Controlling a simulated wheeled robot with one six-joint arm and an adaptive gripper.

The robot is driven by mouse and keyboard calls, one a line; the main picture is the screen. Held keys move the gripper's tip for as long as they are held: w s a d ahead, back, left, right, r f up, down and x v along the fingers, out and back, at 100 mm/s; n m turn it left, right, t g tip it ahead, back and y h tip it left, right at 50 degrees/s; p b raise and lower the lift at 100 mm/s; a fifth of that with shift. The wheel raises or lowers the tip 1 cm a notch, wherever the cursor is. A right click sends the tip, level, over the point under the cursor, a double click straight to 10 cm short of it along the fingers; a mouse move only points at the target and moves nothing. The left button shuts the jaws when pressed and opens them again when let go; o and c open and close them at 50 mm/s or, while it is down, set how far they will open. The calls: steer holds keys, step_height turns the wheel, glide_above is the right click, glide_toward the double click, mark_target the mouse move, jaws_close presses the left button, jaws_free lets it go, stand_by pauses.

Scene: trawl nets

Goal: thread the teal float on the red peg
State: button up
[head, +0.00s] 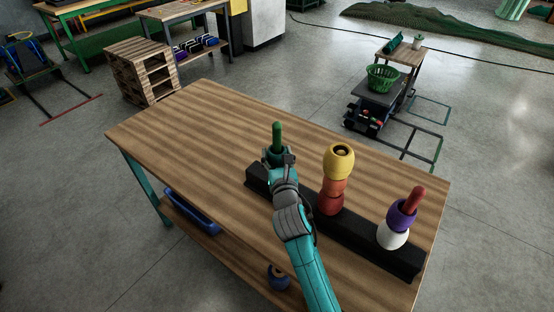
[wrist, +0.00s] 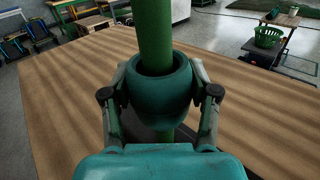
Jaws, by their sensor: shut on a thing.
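In the wrist view, my gripper (wrist: 160,95) is shut on the teal float (wrist: 160,98), a dark teal ring. The float is around the green peg (wrist: 155,35), which shows above it and a little below it. In the head view, my gripper (head: 277,160) hides most of the float, and the green peg (head: 277,135) stands up out of it. The red peg (head: 414,200) stands at the right end of the black base (head: 350,235). A purple float (head: 401,216) and a white float (head: 393,236) are on it, with its top bare.
The middle peg carries a yellow float (head: 339,162) on top of orange (head: 334,187) and red (head: 330,204) ones. The wooden table (head: 200,120) is clear to the left and behind. A cart with a green basket (head: 382,78) stands beyond.

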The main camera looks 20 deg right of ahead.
steer(key=shift+r, duration=8.8)
